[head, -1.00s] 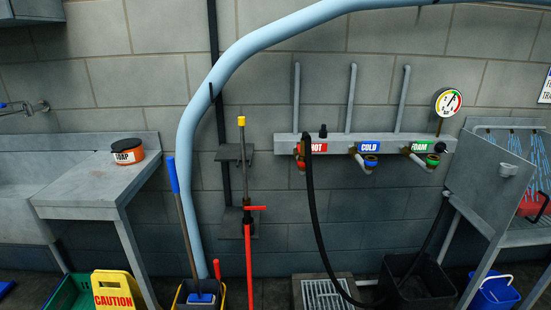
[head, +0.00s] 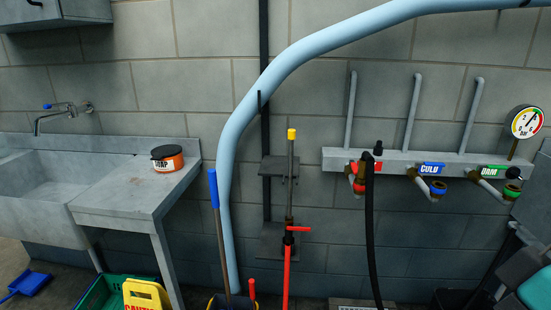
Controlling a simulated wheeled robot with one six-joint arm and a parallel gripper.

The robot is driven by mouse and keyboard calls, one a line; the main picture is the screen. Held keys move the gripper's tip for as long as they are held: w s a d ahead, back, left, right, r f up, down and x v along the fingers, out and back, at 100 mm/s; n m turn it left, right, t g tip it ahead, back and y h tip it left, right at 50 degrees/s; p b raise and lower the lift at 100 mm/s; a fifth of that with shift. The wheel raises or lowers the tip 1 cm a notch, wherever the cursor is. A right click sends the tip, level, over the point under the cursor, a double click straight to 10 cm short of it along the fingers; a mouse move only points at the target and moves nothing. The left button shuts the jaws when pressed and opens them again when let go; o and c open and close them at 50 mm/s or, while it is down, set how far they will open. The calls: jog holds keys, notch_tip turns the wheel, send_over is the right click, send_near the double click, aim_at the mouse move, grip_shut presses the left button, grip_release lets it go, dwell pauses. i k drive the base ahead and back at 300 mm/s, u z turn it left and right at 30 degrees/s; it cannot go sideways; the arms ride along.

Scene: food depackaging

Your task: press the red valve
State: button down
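The red valve (head: 358,184) sits under the left end of the grey wall manifold (head: 400,158), right of centre in the head view. A black hose (head: 370,230) hangs down beside it and covers part of the red label (head: 363,167) above it. A blue valve (head: 438,187) and a green valve (head: 512,190) follow to its right. Another red handle (head: 299,229) is on the vertical pipe to the left, at the top of a red hose or pole. My gripper is not in view, so its distance to the red valve cannot be told.
A sink (head: 38,205) and a counter (head: 125,190) with a soap tub (head: 167,158) stand at left. A yellow caution sign (head: 147,295) and a blue-handled mop (head: 219,220) stand in front. A dark and teal shape (head: 535,285) fills the lower right corner.

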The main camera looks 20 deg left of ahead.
aim_at(354, 166)
jog(key=u, duration=0.3)
jog(key=i, duration=1.15)
